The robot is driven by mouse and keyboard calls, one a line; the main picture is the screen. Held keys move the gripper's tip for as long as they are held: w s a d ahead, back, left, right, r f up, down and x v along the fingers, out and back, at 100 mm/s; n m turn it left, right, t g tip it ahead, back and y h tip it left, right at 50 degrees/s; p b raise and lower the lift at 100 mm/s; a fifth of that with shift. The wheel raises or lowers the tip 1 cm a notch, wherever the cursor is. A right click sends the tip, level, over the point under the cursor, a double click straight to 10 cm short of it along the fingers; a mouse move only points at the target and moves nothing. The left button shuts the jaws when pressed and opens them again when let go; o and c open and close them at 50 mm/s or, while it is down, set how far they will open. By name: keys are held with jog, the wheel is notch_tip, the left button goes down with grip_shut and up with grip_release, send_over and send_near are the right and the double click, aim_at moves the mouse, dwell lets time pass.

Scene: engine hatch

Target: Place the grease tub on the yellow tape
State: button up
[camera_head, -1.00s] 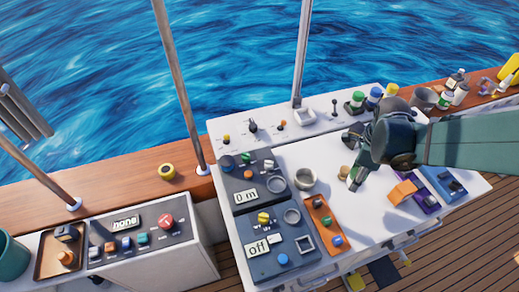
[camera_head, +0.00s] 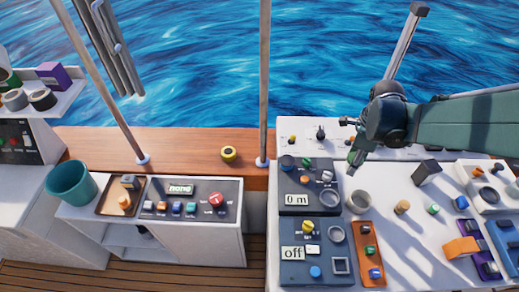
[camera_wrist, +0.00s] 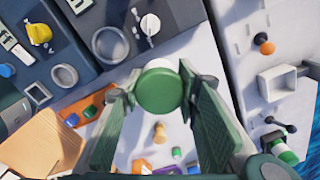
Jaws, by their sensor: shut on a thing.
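The yellow tape (camera_head: 228,154) is a small yellow roll with a dark centre, lying flat on the wooden ledge left of the middle pole in the head view. My gripper (camera_head: 351,141) is above the back left part of the white console, well to the right of the tape. In the wrist view my gripper (camera_wrist: 160,98) is shut on the grease tub, whose round green lid (camera_wrist: 160,92) shows between the fingers. Part of a white thing shows just behind the lid. The tub is hard to make out in the head view. The tape is not in the wrist view.
A thin pole (camera_head: 264,90) stands between my gripper and the tape. Dark control panels (camera_head: 308,187) with knobs lie below my gripper. A teal bucket (camera_head: 72,183) and a low cabinet (camera_head: 190,235) stand at the left. The ledge around the tape is clear.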

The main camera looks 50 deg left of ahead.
jog(key=s+a+n+p, duration=0.15)
jog(key=s+a, duration=0.45)
jog(key=a, duration=0.7)
jog(key=s+a+n+p, duration=0.1)
jog(key=s+a+n, duration=0.2)
jog(key=s+a, duration=0.75)
jog(key=s+a+n+p, duration=0.1)
jog(key=s+a+n, duration=0.1)
jog(key=a, duration=1.4)
jog(key=n+b, duration=0.5)
jog(key=b, duration=0.1)
send_over(229, 151)
notch_tip(229, 151, down, 12)
jog(key=shift+f, duration=0.15)
jog(key=shift+s+f+m, duration=0.1)
jog(key=shift+m, duration=0.15)
jog(key=shift+f, duration=3.05)
jog(key=shift+f, duration=1.85)
